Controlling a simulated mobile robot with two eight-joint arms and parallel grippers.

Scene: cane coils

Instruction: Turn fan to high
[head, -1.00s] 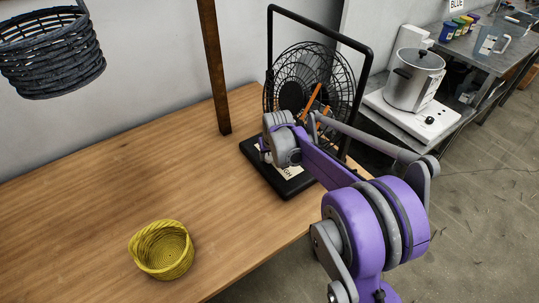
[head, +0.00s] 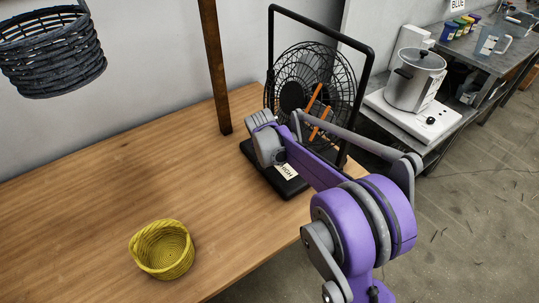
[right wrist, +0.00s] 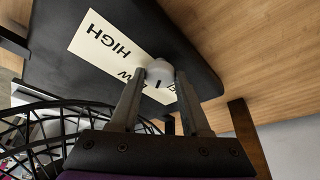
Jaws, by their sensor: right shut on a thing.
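The black fan (head: 292,95) stands inside a black frame at the back right of the wooden table. Its black base (head: 292,187) carries a white label strip (right wrist: 104,44) reading HIGH, with another word, likely LOW, partly hidden. In the right wrist view a pale round knob (right wrist: 159,72) with a dark mark sits over the strip. My right gripper (right wrist: 155,86) is shut on this knob, one finger on each side. The dark mark points toward the bottom of that picture. In the head view my right wrist hides the knob. My left gripper is in neither view.
A yellow basket (head: 162,250) stands at the table's front. A metal pot (head: 415,80) stands on a side bench. The table's left side is clear.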

